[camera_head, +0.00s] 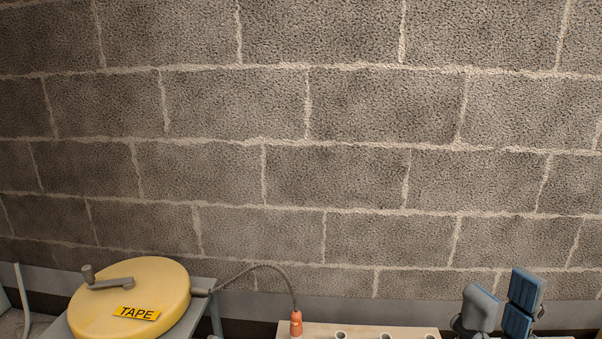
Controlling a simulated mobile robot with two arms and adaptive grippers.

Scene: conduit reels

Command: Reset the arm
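My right gripper (506,304) shows at the bottom right, pointing up in front of the block wall. Its two grey fingers with blue pads stand apart with a gap between them. I see nothing held in it. The rest of the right arm is cut off by the lower edge. My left gripper is not in view.
A yellow reel (160,285) labelled TAPE, with a grey crank (108,282), sits on a grey stand at the lower left. A grey cable (262,266) arches from it to an orange end piece (296,324) at a pale board (362,330) with several holes. A block wall (300,150) stands behind.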

